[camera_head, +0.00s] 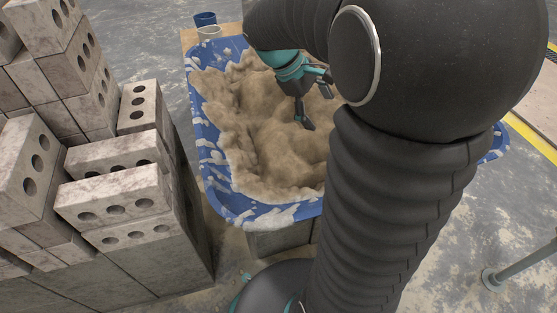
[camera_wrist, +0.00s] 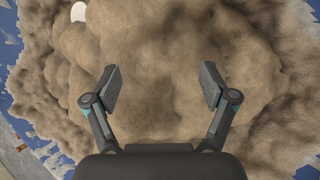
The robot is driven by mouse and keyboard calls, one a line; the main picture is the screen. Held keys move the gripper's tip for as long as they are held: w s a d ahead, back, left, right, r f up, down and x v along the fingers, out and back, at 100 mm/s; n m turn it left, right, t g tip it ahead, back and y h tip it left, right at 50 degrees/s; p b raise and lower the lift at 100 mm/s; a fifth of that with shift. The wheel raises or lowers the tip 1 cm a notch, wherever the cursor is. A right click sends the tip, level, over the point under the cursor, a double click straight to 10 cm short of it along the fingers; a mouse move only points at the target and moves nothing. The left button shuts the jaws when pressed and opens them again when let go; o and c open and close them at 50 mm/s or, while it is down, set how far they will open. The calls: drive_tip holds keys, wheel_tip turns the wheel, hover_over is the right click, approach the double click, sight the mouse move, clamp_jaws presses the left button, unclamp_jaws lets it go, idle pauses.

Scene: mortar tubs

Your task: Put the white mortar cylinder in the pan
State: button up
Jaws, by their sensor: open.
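The blue tub (camera_head: 205,150), splashed with white, holds lumpy brown mortar (camera_head: 255,140). My gripper (camera_head: 312,98) is over the mortar, pointing down. In the wrist view its two fingers (camera_wrist: 160,75) are spread apart with only mortar beyond them. I see no separate pan; my arm hides the tub's right part.
Stacks of grey hollow bricks (camera_head: 115,195) stand close to the tub's left. A metal rail (camera_head: 520,262) is at the lower right. The grey floor at the right is mostly clear.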

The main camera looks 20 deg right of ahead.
drive_tip(key=s+a+r+m+t+y, duration=0.2)
drive_tip(key=s+a+m+t+y, duration=0.3)
drive_tip(key=s+a, duration=0.8)
drive_tip(key=a+t, duration=0.2)
drive_tip(key=shift+a+m+t+y, duration=0.3)
drive_tip(key=shift+m+t+y, duration=0.1)
